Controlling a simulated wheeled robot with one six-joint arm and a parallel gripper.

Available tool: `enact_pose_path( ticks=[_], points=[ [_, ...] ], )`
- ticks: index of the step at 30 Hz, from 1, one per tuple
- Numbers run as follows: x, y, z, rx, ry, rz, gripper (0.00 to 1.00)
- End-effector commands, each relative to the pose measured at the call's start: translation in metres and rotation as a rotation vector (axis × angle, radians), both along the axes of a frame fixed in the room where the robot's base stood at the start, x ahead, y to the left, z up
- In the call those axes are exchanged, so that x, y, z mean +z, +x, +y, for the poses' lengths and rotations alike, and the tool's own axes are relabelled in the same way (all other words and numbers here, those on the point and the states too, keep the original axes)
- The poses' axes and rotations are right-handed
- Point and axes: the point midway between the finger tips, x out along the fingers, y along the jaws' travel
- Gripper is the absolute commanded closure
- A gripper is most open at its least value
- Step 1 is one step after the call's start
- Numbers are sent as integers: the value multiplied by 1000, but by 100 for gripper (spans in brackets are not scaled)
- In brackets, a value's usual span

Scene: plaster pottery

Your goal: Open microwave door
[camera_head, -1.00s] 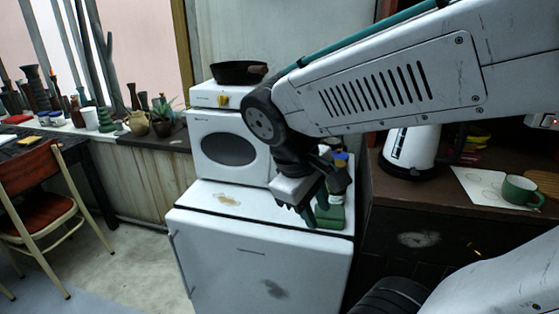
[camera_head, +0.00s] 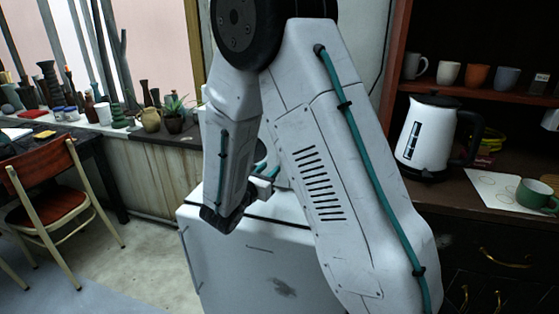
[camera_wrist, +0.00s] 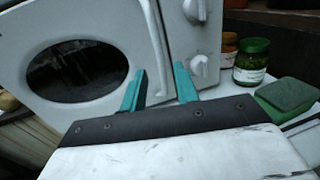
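The white microwave fills the upper left of the wrist view. Its door has a dark oval window (camera_wrist: 78,70) and a pale upright handle (camera_wrist: 153,40); the door looks flush with the front panel. Two white knobs are right of the handle, one of them the lower knob (camera_wrist: 199,65). My gripper (camera_wrist: 160,84) is open, with teal fingers apart. The handle's lower end appears between the fingertips in the picture; I cannot tell whether it is within their reach or touching. In the head view my arm hides almost all of the microwave.
The microwave stands on a white fridge (camera_head: 240,260). Right of it in the wrist view are a jar with a green lid (camera_wrist: 251,60) and a green box (camera_wrist: 285,98). A white kettle (camera_head: 427,140) and a green mug (camera_head: 536,194) stand on the right counter.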

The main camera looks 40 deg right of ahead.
Motion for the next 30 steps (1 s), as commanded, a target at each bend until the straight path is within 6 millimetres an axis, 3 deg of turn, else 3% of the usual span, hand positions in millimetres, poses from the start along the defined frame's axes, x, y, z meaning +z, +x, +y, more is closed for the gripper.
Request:
enact_pose_path(
  ticks=[12, 25, 28, 30],
  points=[
    [0, 27, -55, -1, -1, 0, 69],
    [0, 33, -66, 1, -1, 0, 69],
    [0, 33, -66, 1, -1, 0, 94],
    [0, 33, -66, 1, -1, 0, 100]
  ],
)
